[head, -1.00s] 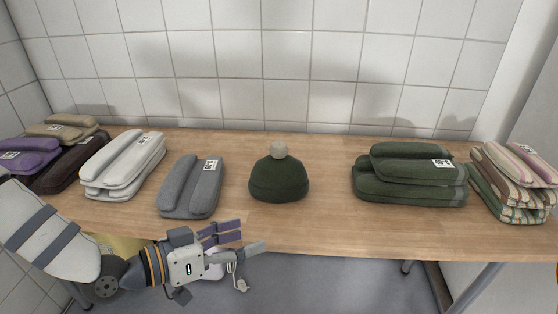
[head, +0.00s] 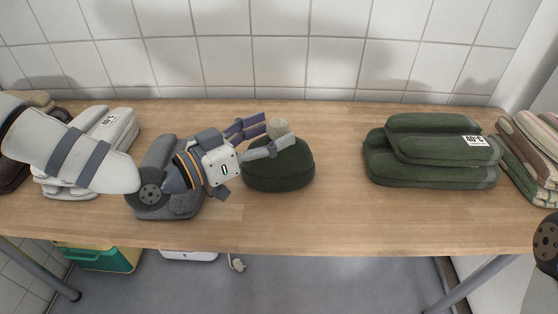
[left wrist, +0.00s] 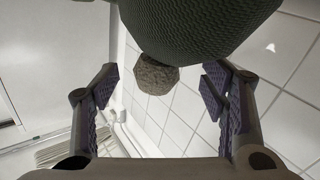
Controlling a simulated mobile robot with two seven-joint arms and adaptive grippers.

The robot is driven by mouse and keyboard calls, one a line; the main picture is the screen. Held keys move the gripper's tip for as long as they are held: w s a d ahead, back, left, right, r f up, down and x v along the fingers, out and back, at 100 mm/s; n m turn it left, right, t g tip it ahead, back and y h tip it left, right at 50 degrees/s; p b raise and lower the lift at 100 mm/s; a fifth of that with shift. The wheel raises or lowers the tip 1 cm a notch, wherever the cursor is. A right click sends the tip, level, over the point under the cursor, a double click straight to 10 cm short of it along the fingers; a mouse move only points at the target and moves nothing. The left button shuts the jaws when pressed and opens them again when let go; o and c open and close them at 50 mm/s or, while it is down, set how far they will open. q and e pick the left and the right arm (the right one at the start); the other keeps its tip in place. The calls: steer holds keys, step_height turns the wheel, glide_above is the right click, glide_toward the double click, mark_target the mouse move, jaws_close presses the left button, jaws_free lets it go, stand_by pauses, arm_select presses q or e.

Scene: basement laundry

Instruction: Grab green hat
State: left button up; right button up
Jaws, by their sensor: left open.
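The green hat (head: 280,170) is a dark green knit beanie with a beige pompom (head: 278,127). It stands on the wooden table (head: 330,225), left of the stacked green towels. My left gripper (head: 268,136) is open at the hat's upper left, with its fingers near the pompom; part of the hat is hidden behind them. In the left wrist view, the hat (left wrist: 195,22) fills the top and the pompom (left wrist: 157,75) hangs between the two spread fingers of the gripper (left wrist: 160,90), with gaps on both sides. A bit of my right arm shows at the right edge; its gripper is out of view.
Folded green towels (head: 430,155) lie right of the hat, with striped towels (head: 530,155) beyond. Grey towels (head: 165,205) and white towels (head: 115,130) lie left, partly behind my left arm. The table is bare between the hat and green towels. A tiled wall (head: 330,60) stands behind.

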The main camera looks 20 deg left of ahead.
arm_select(q)
steer(key=shift+x, duration=1.1)
steer(key=shift+a, duration=0.1)
jaws_close()
steer(key=shift+f, duration=0.1)
arm_select(e)
steer(key=shift+f, duration=0.1)
arm_select(q)
steer(key=shift+s+f, duration=0.1)
